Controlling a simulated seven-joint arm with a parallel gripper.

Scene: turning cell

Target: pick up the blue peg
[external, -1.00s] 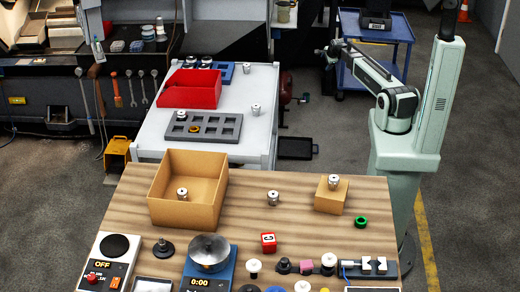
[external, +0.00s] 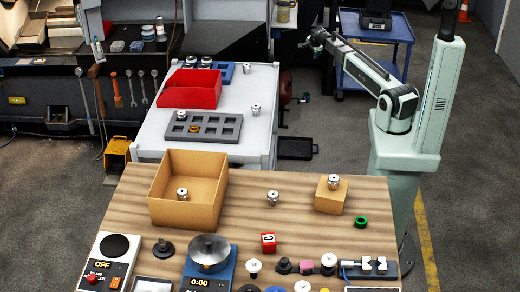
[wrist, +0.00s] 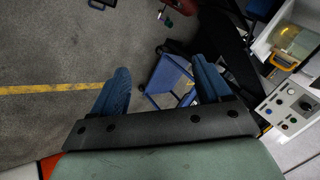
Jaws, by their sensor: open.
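I cannot make out a blue peg in either view. Several small silvery knobbed pieces stand around the cell, one on the bench (external: 273,197), one on a cardboard block (external: 334,182) and one in the open cardboard box (external: 183,193). My gripper (external: 316,42) is raised high behind the bench, near the blue cart (external: 378,32). In the wrist view my gripper (wrist: 160,82) has its two blue fingers wide apart with nothing between them. The floor and the blue cart (wrist: 168,76) show far beyond them.

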